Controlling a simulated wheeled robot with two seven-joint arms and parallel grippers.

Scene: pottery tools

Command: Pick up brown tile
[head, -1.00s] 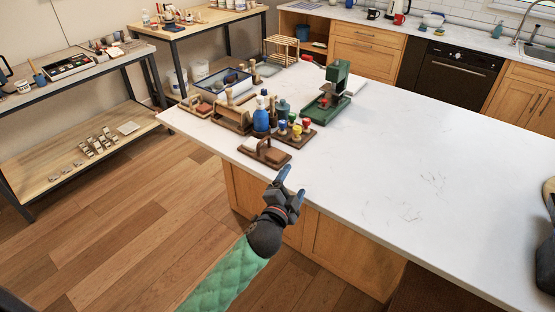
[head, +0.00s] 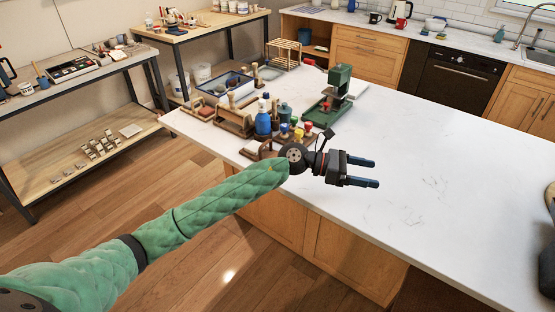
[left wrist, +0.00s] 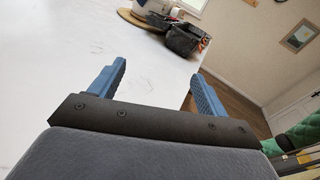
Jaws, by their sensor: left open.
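A small reddish-brown block (head: 203,109), which may be the brown tile, lies on a small base at the island's far left corner. I cannot tell for sure that it is the tile. My left gripper (head: 372,172) is over the near side of the white countertop, right of the tool cluster and well away from the block. Its two blue fingers point right, apart and empty; they also show in the left wrist view (left wrist: 155,85). My right gripper is not in view.
A green press (head: 340,85), a blue bottle (head: 263,118) and a wooden rack (head: 233,118) crowd the island's left end. A dark bin with tools (left wrist: 183,40) stands at its far end in the wrist view. The countertop's middle (head: 440,170) is clear.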

